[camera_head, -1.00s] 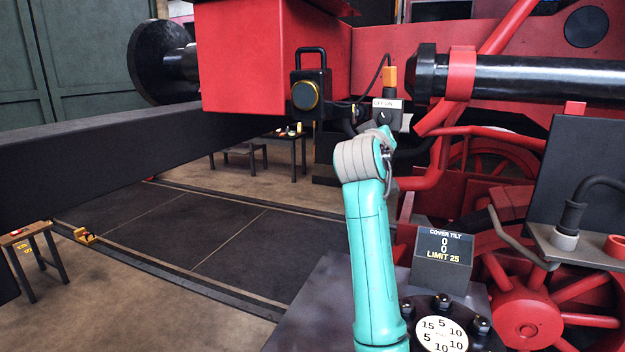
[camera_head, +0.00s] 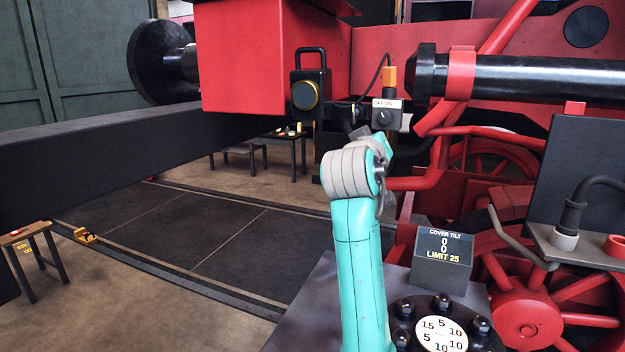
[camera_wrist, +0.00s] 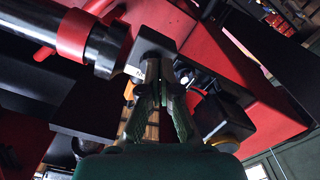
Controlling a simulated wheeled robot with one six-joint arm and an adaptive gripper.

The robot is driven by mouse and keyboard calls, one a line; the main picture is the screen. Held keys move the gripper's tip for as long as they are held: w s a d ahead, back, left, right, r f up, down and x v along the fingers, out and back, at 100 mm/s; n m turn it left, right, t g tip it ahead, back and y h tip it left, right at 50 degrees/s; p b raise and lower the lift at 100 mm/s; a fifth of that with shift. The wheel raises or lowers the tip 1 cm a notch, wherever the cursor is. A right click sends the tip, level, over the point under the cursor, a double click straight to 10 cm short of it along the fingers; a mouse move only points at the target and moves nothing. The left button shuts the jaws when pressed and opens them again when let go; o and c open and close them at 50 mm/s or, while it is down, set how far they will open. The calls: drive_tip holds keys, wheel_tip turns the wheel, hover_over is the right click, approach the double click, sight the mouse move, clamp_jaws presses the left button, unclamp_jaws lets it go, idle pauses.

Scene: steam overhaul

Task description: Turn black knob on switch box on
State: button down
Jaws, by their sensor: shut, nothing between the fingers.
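The switch box (camera_head: 387,104) is a small grey box in the middle of the head view, with a white label marked OFF and ON. Its black knob (camera_head: 384,117) sits under the label with a small pale mark; I cannot tell its setting for certain. In the wrist view, my gripper (camera_wrist: 159,64) is shut and empty, its fingertips pointing at a dark grey box that appears to be the switch box (camera_wrist: 155,43). The fingers hide the knob there, and I cannot tell whether they touch.
An orange-topped post (camera_head: 389,76) stands above the switch box. A black cylinder with a red ring (camera_head: 461,74) lies close on its right. A black lamp (camera_head: 306,94) hangs to the left. A "cover tilt" sign (camera_head: 442,258) stands below, right of my arm.

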drive_tip(key=shift+w+d+r, duration=0.3)
drive_tip(key=shift+w+d, duration=0.4)
drive_tip(key=shift+w, duration=0.1)
drive_tip(key=shift+w+d+r, duration=0.25)
drive_tip(key=shift+w+d, duration=0.4)
drive_tip(key=shift+w, duration=0.2)
drive_tip(key=shift+w+d+r, duration=0.3)
drive_tip(key=shift+w+d, duration=0.4)
drive_tip(key=shift+w, duration=0.1)
drive_tip(key=shift+r, duration=0.1)
drive_tip(key=shift+w+a+f, duration=0.15)
drive_tip(key=shift+a+f, duration=0.1)
drive_tip(key=shift+a, duration=0.15)
drive_tip(key=shift+f, duration=0.1)
approach(391, 128)
drive_tip(key=shift+d+f, duration=0.25)
drive_tip(key=shift+f, duration=0.15)
